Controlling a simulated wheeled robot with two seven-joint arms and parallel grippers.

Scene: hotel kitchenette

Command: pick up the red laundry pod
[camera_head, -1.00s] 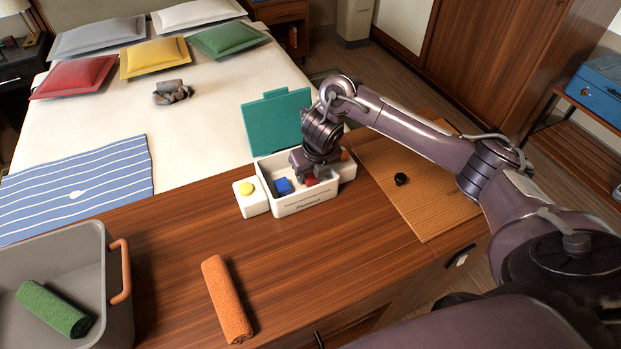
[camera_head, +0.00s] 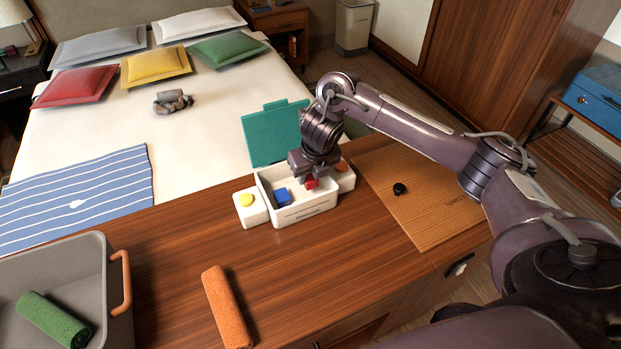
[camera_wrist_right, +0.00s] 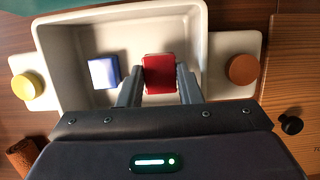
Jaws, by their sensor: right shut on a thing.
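The red laundry pod (camera_head: 311,183) is between the fingers of my right gripper (camera_head: 312,179), over the right part of the white box. It also shows in the right wrist view (camera_wrist_right: 159,74), with a finger on each side of it. My right gripper (camera_wrist_right: 158,88) is shut on the pod. A blue pod (camera_head: 282,196) lies in the left part of the box and shows in the right wrist view (camera_wrist_right: 103,72). The white box (camera_head: 305,216) stands on the wooden counter with its teal lid (camera_head: 275,135) open at the back. My left gripper is not in view.
A yellow button (camera_head: 246,200) and an orange button (camera_head: 342,166) flank the box. An orange rolled towel (camera_head: 228,308) lies in front. A grey bin (camera_head: 90,262) stands at the left, and a wooden board (camera_head: 425,205) with a black knob lies at the right.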

